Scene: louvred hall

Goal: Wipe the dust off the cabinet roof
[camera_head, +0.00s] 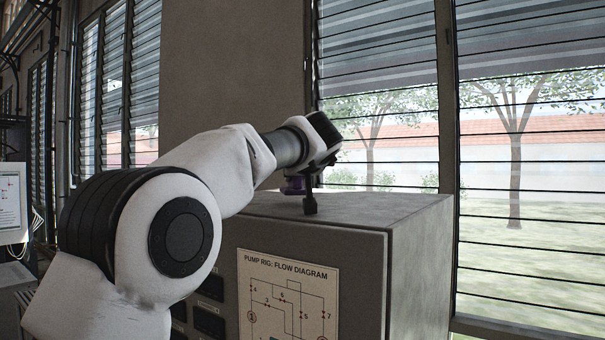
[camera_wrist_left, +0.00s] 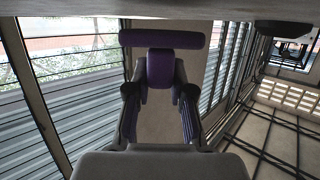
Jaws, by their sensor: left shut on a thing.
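The cabinet (camera_head: 420,265) is a grey box with a flat, pale grey, mottled roof (camera_head: 385,207). I cannot tell dust from the surface texture. My left gripper (camera_head: 309,193) is over the roof's left part, pointing down. It is shut on a wiper, whose purple part (camera_head: 293,185) shows only a little in the head view. In the left wrist view the wiper has a purple handle (camera_wrist_left: 160,70) between my fingers and a wide dark purple bar (camera_wrist_left: 165,39). The bar is close to a grey surface along the top edge; I cannot tell whether they touch. My right gripper is not in view.
A flow diagram panel (camera_head: 288,297) is on the cabinet's front. Louvred windows (camera_head: 520,170) stand behind and to the right of it, with a wall pillar (camera_head: 235,70) behind my arm. The roof's right part is clear.

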